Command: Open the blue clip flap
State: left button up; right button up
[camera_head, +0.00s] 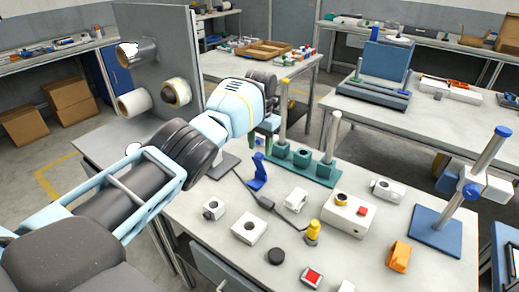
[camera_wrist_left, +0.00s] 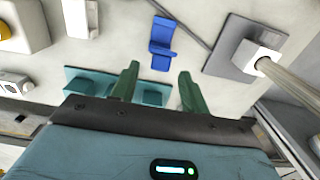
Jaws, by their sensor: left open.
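The blue clip (camera_head: 258,172) stands on the light grey table, left of the middle, in the head view. In the left wrist view the blue clip (camera_wrist_left: 161,45) is at the top centre, beyond the fingertips and apart from them. I cannot tell from these views how far its flap is raised. My left gripper (camera_wrist_left: 158,82) shows two green fingers spread apart with nothing between them. In the head view my left arm reaches in over the table, and its gripper is mostly hidden behind the wrist, behind the clip. My right gripper is not in view.
A teal base with metal posts (camera_head: 318,168) stands right of the clip. A grey upright panel (camera_head: 160,80) with reels rises at left.

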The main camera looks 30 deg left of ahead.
pick_arm(q)
notch_tip(320, 180, up, 4)
jog(key=shift+r, duration=0.8)
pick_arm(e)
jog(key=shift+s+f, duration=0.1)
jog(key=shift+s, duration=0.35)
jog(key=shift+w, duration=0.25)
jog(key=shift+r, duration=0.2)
